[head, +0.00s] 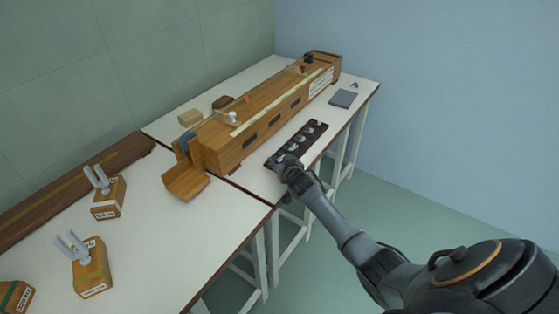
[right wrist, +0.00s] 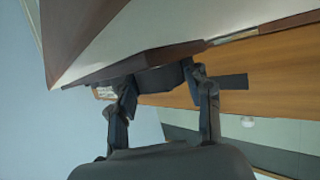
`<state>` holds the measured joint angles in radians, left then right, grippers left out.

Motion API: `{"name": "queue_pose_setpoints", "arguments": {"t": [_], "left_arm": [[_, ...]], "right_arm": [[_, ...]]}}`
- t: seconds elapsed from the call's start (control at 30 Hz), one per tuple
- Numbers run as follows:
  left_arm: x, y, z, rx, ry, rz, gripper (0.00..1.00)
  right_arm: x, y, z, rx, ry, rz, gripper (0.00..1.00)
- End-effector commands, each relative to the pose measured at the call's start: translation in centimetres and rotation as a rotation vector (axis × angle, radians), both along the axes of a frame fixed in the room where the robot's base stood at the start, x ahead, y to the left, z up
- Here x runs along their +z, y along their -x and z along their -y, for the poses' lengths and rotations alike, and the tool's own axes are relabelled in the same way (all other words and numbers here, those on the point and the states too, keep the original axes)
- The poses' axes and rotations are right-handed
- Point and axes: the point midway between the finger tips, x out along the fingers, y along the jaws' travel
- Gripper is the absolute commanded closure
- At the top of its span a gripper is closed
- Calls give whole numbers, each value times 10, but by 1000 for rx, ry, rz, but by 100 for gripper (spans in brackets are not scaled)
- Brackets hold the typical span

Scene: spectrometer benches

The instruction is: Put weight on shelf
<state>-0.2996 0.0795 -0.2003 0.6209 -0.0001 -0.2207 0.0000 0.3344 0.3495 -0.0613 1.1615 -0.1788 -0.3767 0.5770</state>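Several small grey weights (head: 311,130) sit in a row on a dark tray (head: 322,124) on the far white table. My right gripper (head: 283,163) is at the near end of this tray, low over the table edge. In the right wrist view its two fingers (right wrist: 160,88) stand apart, with a dark block-like shape between or behind them. I cannot tell if they touch it, and no weight clearly shows between them. A small wooden ledge (head: 186,183) juts from the near end of the long wooden instrument (head: 225,146); no other shelf is clear. My left gripper is out of view.
The wooden instrument runs along the far table (head: 253,185), beside the tray. Two wooden blocks with white prongs (head: 107,199) (head: 91,274) stand on the near table (head: 170,245). A grey flat square (head: 343,99) lies beyond the tray. Open floor lies to the right.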

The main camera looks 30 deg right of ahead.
Motion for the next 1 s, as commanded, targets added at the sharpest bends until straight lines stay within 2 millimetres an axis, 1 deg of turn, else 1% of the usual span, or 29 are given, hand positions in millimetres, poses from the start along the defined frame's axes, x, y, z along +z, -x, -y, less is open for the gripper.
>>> {"name": "queue_pose_setpoints", "arguments": {"t": [0.03,0.17,0.2,0.23,0.5,0.67,0.77,0.8,0.87,1.0], "left_arm": [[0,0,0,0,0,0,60],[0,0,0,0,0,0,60],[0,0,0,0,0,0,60],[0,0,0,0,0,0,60],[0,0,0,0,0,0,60],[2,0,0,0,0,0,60],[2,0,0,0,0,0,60],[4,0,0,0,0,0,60],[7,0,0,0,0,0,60],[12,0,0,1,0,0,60]], "right_arm": [[0,0,0,0,0,0,70],[0,0,0,0,0,-1,97],[0,0,0,0,0,-1,100],[2,-1,0,1,1,5,100],[4,-1,0,0,0,4,100],[17,-1,0,1,2,7,100],[33,-1,0,1,2,10,100],[39,1,-1,2,2,8,100],[48,9,-6,3,2,7,100],[77,30,-19,3,1,8,100]]}}
